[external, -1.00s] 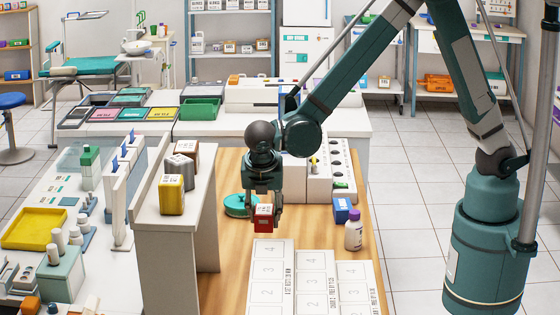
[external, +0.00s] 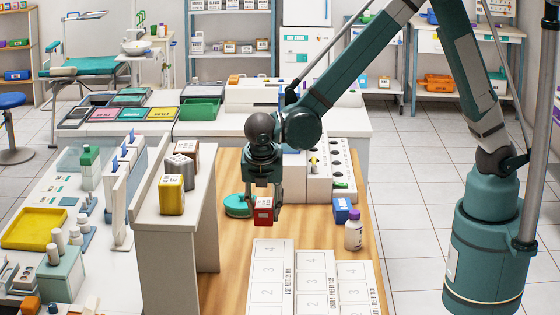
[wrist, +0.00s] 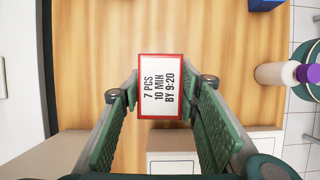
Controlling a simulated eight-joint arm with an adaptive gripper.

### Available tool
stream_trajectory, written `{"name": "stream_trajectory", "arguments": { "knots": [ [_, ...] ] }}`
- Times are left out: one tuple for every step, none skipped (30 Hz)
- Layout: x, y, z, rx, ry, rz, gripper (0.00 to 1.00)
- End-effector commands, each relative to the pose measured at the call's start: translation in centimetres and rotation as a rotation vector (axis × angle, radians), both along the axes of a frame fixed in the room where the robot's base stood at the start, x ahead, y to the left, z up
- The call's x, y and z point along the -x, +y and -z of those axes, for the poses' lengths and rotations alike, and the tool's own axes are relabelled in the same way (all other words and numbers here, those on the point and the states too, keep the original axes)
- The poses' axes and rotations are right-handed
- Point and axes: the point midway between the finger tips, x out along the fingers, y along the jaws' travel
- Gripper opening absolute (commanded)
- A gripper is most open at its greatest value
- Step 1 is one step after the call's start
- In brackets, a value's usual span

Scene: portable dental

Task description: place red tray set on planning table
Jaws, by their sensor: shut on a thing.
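The red tray set is a small red box (external: 263,212) with a white label on top; in the wrist view the box (wrist: 161,87) reads "7 PCS 10 MIN BY 9:20". My gripper (external: 264,208) is shut on it, with a finger on either side, in the wrist view (wrist: 162,92) too. The box is over the far part of the wooden planning table (external: 230,262); I cannot tell whether it touches the top. White numbered cards (external: 268,272) lie on the table nearer the camera.
A teal round container (external: 237,206) sits left of the box. A blue box (external: 341,211) and a white bottle with a purple cap (external: 353,235) stand to the right. A raised white shelf (external: 180,226) with grey, brown and yellow boxes borders the left.

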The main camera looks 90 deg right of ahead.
Motion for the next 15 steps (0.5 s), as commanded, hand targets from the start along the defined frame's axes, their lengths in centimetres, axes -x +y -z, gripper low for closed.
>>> {"name": "stream_trajectory", "arguments": {
  "knots": [
    [0.0,0.0,0.0,0.0,0.0,0.0,0.17],
    [0.0,0.0,0.0,0.0,0.0,0.0,0.17],
    [0.0,0.0,-0.1,0.0,0.0,0.0,0.17],
    [0.0,0.0,-0.1,0.0,0.0,0.0,0.17],
    [0.0,0.0,-0.2,0.0,0.0,0.0,0.17],
    [0.0,0.0,-0.4,0.0,0.0,0.0,0.17],
    [0.0,0.0,-0.5,0.0,0.0,0.0,0.17],
    [0.0,0.0,-0.7,0.0,0.0,0.0,0.17],
    [0.0,0.0,-1.0,0.0,0.0,0.0,0.17],
    [0.0,0.0,-1.3,0.0,0.0,0.0,0.17],
    [0.0,0.0,-1.6,0.0,0.0,0.0,0.17],
    [0.0,0.0,-2.2,0.0,0.0,0.0,0.17],
    [0.0,0.0,-2.6,0.0,0.0,0.0,0.17],
    [0.1,0.0,-3.1,0.0,0.0,0.0,0.17],
    [0.0,0.0,-3.8,0.0,0.0,0.0,0.17]
  ]
}}
